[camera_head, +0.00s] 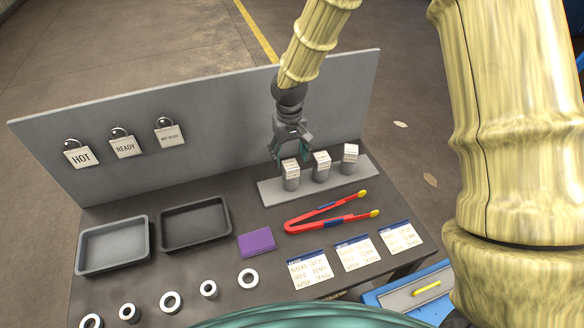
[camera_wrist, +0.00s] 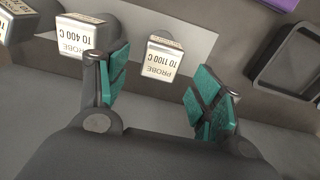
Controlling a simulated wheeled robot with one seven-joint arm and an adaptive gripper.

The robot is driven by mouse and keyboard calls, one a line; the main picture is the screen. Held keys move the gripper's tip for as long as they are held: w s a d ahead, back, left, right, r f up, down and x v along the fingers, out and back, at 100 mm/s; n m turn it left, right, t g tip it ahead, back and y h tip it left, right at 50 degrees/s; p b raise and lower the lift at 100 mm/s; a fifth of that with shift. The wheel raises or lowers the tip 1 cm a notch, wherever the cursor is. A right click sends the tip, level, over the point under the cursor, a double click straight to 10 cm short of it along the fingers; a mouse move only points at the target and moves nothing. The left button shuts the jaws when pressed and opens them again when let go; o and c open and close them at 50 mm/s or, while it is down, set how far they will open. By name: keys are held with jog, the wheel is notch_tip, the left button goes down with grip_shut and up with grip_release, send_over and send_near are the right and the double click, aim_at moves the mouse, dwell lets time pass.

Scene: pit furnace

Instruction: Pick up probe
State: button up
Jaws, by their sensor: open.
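Three probes with white labelled tops stand in a row on a light grey strip (camera_head: 335,188) at the back right of the bench. The leftmost probe (camera_head: 291,176) in the head view is closest to my gripper; the middle probe (camera_head: 321,167) and right probe (camera_head: 350,156) stand beside it. In the wrist view, a probe labelled "PROBE TO 1100 C" (camera_wrist: 162,58) shows between my fingers, beyond the tips. A "TO 400 C" probe (camera_wrist: 82,34) is left of it, partly near the left finger. My gripper (camera_head: 289,153) is open and empty, just behind and above the leftmost probe.
Red tongs (camera_head: 325,224), a purple block (camera_head: 262,243) and paper cards (camera_head: 358,254) lie in front of the strip. Two dark trays (camera_head: 113,246) and several metal rings (camera_head: 171,301) are to the left. A grey back panel (camera_head: 215,120) with hanging tags stands close behind my gripper.

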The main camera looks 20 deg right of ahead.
aim_at(291, 164)
jog(key=f+p, duration=0.1)
jog(key=f, duration=0.2)
jog(key=shift+s+f+p, duration=0.1)
jog(key=shift+s+p, duration=0.2)
jog(key=shift+p, duration=0.1)
jog(key=shift+f, duration=0.85)
jog(key=c, duration=1.2)
